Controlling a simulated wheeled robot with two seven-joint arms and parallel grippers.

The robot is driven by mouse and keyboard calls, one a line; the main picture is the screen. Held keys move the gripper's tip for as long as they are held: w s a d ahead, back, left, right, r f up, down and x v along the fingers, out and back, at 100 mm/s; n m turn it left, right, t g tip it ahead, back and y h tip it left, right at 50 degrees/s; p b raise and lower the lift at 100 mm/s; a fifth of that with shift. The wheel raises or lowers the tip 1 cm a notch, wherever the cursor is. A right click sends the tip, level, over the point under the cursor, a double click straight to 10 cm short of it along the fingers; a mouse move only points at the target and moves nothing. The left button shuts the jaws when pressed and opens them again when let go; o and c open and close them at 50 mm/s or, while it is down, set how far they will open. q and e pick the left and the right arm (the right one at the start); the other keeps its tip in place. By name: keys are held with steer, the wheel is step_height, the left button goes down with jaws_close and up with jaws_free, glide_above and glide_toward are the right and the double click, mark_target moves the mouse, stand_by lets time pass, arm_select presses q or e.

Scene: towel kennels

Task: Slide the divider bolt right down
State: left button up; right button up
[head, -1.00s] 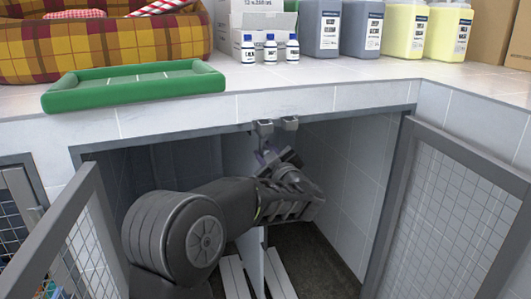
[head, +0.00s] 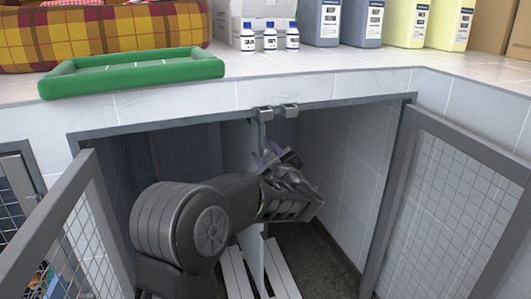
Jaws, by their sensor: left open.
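The pale divider panel (head: 257,136) stands upright in the middle of the open kennel. Two small grey brackets, the left one (head: 264,113) and the right one (head: 289,110), sit at the top frame by the divider's upper edge. My left gripper (head: 272,154) is open, inside the kennel, in front of the divider and a little below the brackets. I cannot make out the bolt; my gripper and wrist cover that part of the divider. I cannot tell whether the fingers touch anything. My right gripper is not in view.
Mesh doors stand open at the left (head: 62,232) and right (head: 450,205). White slats (head: 282,272) lie on the kennel floor. The counter above holds a green tray bed (head: 130,74), small bottles (head: 270,38) and larger jugs (head: 405,22).

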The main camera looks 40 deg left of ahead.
arm_select(q)
steer(key=shift+d, duration=0.1)
steer(key=p+v, duration=0.2)
steer(key=v, duration=0.5)
steer(key=shift+s+d, duration=0.25)
